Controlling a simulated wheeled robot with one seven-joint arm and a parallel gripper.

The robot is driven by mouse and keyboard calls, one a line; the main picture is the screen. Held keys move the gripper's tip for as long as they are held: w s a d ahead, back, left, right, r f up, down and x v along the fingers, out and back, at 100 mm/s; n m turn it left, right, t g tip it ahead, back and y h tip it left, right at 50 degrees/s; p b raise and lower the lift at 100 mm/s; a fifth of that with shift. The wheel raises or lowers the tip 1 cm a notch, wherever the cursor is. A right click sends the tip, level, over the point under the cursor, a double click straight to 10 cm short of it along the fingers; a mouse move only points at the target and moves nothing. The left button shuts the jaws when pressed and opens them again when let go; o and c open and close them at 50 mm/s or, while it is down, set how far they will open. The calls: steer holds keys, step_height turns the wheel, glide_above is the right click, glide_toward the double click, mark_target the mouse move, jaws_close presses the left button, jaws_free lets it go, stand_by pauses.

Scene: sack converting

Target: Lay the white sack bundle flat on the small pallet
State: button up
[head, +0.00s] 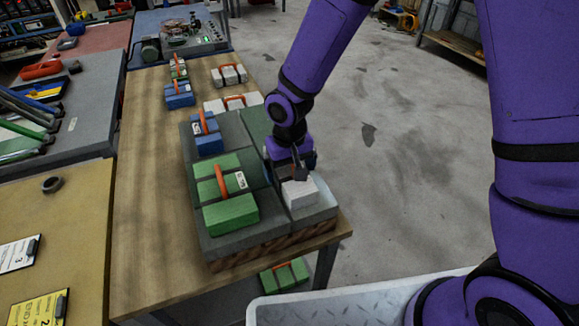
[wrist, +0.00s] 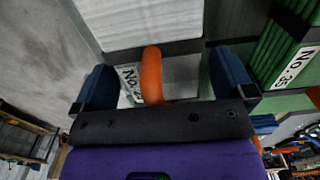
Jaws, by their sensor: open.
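The white sack bundle (head: 300,192) lies flat on the front-right part of the small pallet (head: 262,248), its back part hidden by my gripper. In the wrist view the white bundle (wrist: 135,25) shows a dark strap, a partly covered label and an orange handle (wrist: 152,75). My gripper (head: 297,170) is low over the bundle. In the wrist view my gripper (wrist: 165,85) is open, with one blue finger on each side of the handle and gaps between.
A green bundle (head: 230,213) and a blue bundle (head: 208,143) lie on the pallet's left side. Two more white bundles (head: 229,75) and another blue bundle (head: 180,95) lie behind on the wooden table (head: 150,200). A green bundle (head: 285,275) shows below the table's front edge.

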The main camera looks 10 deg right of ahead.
steer(key=shift+r, duration=0.15)
step_height(320, 180, up, 12)
steer(key=shift+r, duration=0.1)
stand_by(0.3)
steer(key=s+d+r+m+t, duration=0.1)
steer(key=s+d+r+t, duration=0.1)
steer(key=d+r, duration=0.65)
steer(key=s+d+r+m+t, duration=0.1)
steer(key=s+d+r, duration=0.4)
steer(key=s+d, duration=0.3)
steer(key=s+d+r+m+t, duration=0.1)
steer(key=s+d+r+t, duration=0.1)
steer(key=s+d+r, duration=0.3)
steer(key=s+d, duration=0.3)
steer(key=shift+s+r, duration=0.3)
